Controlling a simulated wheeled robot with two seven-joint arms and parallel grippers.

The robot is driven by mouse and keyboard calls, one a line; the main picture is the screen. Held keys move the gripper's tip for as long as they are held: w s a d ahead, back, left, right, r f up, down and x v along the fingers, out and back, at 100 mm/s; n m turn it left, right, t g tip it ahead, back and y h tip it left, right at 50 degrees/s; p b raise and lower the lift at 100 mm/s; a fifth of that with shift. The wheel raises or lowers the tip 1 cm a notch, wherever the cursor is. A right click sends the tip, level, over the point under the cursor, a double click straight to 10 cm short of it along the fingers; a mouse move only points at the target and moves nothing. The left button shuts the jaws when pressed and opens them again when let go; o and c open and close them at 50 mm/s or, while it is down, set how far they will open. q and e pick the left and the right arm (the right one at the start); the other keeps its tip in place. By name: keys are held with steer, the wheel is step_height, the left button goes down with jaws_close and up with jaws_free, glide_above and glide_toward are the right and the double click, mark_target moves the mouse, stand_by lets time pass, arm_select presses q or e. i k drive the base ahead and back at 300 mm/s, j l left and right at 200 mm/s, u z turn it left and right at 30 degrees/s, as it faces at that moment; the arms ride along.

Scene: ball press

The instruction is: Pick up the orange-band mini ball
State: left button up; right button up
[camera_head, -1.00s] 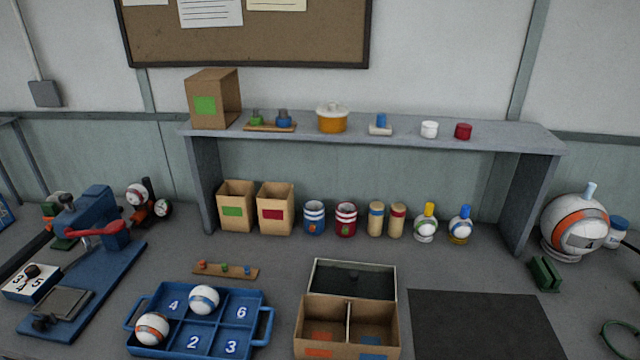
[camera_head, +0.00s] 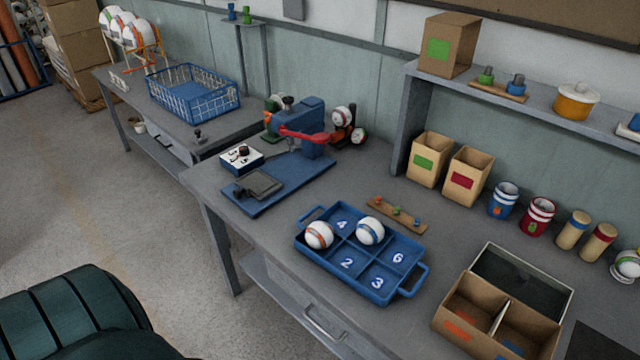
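The orange-band mini ball (camera_head: 319,235) is white with an orange stripe. It sits in the left corner compartment of the blue numbered tray (camera_head: 410,291). A second white ball (camera_head: 370,231) with a bluish band sits in another compartment of the tray. The visible compartments with 4, 6, 2 and 3 are empty. Neither of my grippers is in view.
A blue press (camera_head: 302,121) with a red lever stands behind the tray, left of centre. A divided cardboard box (camera_head: 452,322) is to the right of the tray. A blue wire basket (camera_head: 194,95) stands on the far left table. Open floor lies at left.

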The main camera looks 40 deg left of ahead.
mark_target(319, 235)
steer(key=u, duration=1.15)
steer(key=j+z, duration=0.15)
steer(key=z, duration=0.65)
steer(key=j+z, duration=0.7)
steer(key=j, duration=0.25)
steer(key=j+z, duration=0.3)
steer(key=j, duration=0.15)
steer(key=k+j, duration=0.1)
steer(key=j, duration=0.7)
steer(key=k+j+z, duration=0.1)
steer(key=j, duration=0.25)
steer(key=k+j, duration=0.15)
steer(key=j, duration=0.25)
